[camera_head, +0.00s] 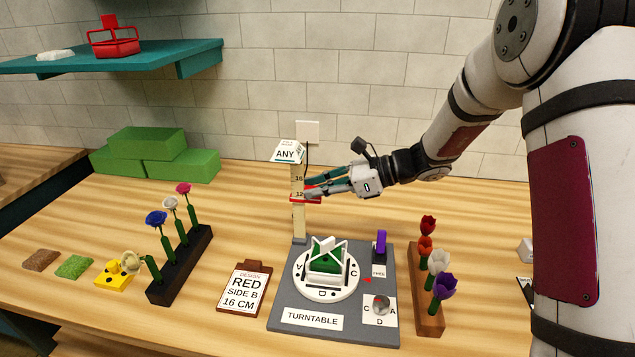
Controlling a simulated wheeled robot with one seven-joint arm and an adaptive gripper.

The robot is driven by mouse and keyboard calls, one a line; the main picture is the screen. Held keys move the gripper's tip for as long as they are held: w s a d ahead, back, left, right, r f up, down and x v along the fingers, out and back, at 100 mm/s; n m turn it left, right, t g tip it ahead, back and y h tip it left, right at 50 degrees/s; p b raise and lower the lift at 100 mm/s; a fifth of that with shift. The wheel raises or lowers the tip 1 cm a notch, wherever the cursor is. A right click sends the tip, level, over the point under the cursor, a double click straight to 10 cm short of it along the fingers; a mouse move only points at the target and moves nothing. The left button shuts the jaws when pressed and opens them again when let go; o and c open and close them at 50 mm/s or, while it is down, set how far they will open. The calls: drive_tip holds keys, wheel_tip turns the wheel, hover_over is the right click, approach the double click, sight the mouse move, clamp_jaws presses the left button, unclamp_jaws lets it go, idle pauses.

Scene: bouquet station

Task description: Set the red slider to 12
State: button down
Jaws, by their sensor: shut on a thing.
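The red slider (312,199) sits on the upright wooden height post (299,222) at the back of the grey turntable board. The post shows the marks 16 and, lower, 12; the slider is beside the 12 mark, its top close to that number. My gripper (312,190) reaches in from the right and is shut on the slider, with its fingers hiding part of it. I cannot tell the exact alignment of slider and mark. A white sign reading ANY (287,152) tops the post.
The white turntable (312,291) holds a green and white piece in front of the post. A purple-topped part (381,243) stands right of it. Flower racks stand left (184,264) and right (430,312). A clipboard (244,288) reads RED SIDE B 16 CM. Green blocks (155,155) lie back left.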

drive_tip(key=c, duration=1.6)
unclamp_jaws()
drive_tip(key=shift+f, duration=0.35)
drive_tip(key=shift+o, duration=0.2)
drive_tip(key=shift+r, duration=0.1)
drive_tip(key=shift+d, duration=0.15)
drive_tip(key=v, duration=1.1)
drive_tip(key=shift+d+r, duration=0.25)
drive_tip(key=shift+d, duration=0.05)
drive_tip(key=shift+s, duration=0.1)
